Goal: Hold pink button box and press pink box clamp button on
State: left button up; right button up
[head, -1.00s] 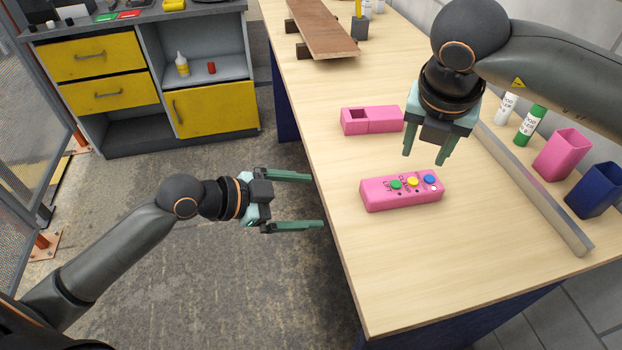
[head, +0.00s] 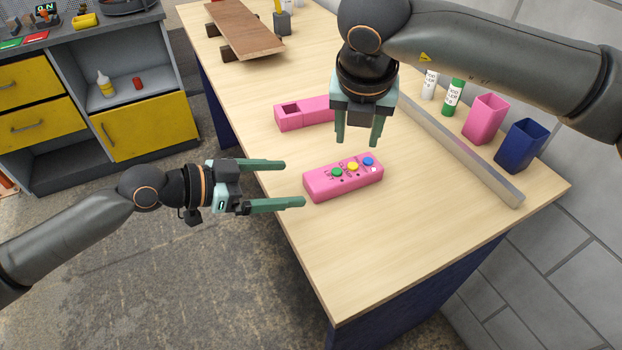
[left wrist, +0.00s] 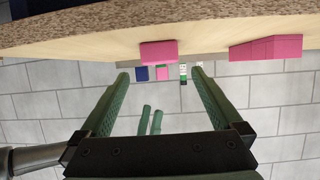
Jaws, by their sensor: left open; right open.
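The pink button box (head: 344,179) lies on the wooden table, with green, yellow and blue buttons on top. It also shows in the left wrist view (left wrist: 159,52), beyond the fingers and apart from them. My left gripper (head: 294,184) is open and empty at the table's near left edge, its fingers pointing at the left end of the button box without touching it. My right gripper (head: 357,142) is open and empty, pointing down above and just behind the button box. Its fingers also show in the left wrist view.
Another pink box (head: 308,112) with a square opening lies behind the button box. A metal bar (head: 460,150) runs along the right, with pink (head: 485,119) and navy (head: 521,145) cups and two bottles beyond it. A wooden board (head: 245,30) rests at the back.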

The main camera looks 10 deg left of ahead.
aim_at(310, 182)
pick_arm(q)
jog(key=x, duration=0.7)
jog(key=shift+w+d+f, duration=0.15)
jog(key=shift+d+f, duration=0.05)
jog(key=shift+d, duration=0.05)
jog(key=shift+c, duration=0.2)
jog(key=c, duration=1.5)
pick_arm(e)
jog(key=shift+c, duration=0.2)
grip_shut()
dwell(0.5)
